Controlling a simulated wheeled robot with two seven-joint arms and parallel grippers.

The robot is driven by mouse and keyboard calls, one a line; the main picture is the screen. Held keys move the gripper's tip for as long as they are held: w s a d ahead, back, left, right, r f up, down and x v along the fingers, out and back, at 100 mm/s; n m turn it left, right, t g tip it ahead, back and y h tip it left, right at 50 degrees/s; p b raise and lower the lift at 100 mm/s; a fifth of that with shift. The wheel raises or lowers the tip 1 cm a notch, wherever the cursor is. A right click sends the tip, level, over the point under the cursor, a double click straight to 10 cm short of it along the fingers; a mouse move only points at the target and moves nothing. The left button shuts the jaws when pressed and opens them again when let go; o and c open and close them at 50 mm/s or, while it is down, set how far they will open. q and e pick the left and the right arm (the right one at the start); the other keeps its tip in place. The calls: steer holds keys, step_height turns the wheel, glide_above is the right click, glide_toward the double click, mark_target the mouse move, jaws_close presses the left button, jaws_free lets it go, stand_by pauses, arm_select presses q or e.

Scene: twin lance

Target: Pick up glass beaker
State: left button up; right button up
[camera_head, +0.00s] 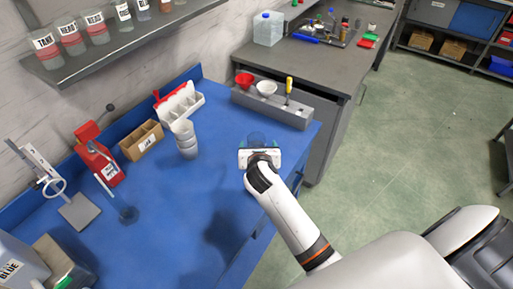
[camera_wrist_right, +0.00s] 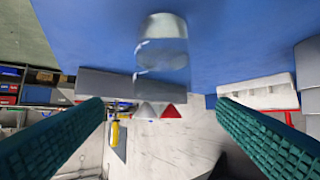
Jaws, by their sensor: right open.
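The clear glass beaker (camera_head: 257,138) stands on the blue table near its right edge, just beyond my right gripper (camera_head: 259,155), which partly hides it. In the right wrist view the beaker (camera_wrist_right: 162,50) is a see-through cylinder in the upper middle. It lies ahead of the gap between the green ridged fingers of the right gripper (camera_wrist_right: 160,104). The fingers are wide apart with nothing between them. I cannot tell the exact gap to the beaker. My left gripper is not in view.
A grey rack (camera_head: 270,107) with a red funnel, white funnel and yellow screwdriver stands behind the beaker. Stacked white cups (camera_head: 185,140), a white holder (camera_head: 180,103) and a cardboard box (camera_head: 142,142) are to the left. The table's middle is clear.

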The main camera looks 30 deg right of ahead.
mark_target(256, 137)
steer(key=shift+a+f+x, duration=0.1)
steer(key=shift+f+x, duration=0.05)
steer(key=shift+x, duration=1.55)
steer(key=shift+a+f+x, duration=0.15)
steer(key=shift+x, duration=1.6)
steer(key=shift+s, duration=0.1)
steer(key=c, duration=1.2)
